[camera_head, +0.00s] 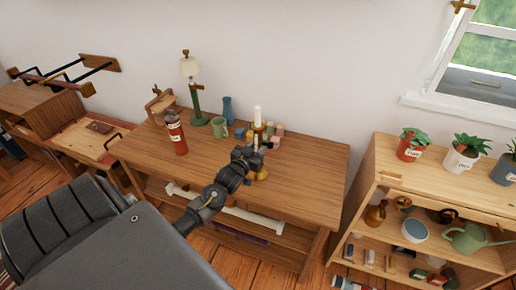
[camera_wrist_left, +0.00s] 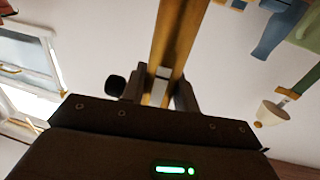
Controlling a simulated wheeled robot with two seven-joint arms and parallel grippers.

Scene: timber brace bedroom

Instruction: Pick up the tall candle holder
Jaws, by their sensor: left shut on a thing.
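The tall candle holder (camera_head: 260,173) is brass-coloured with a white candle (camera_head: 258,113) on top. It stands upright over the front middle of the wooden table (camera_head: 310,165). My left gripper (camera_head: 257,146) reaches across from the front and is shut on its stem, hiding part of it. In the left wrist view the brass stem (camera_wrist_left: 180,35) runs between the fingers (camera_wrist_left: 161,88). I cannot tell whether the base touches the table top. My right gripper is not in view.
The table's right side is clear. A plant shelf (camera_head: 440,185) stands further right.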

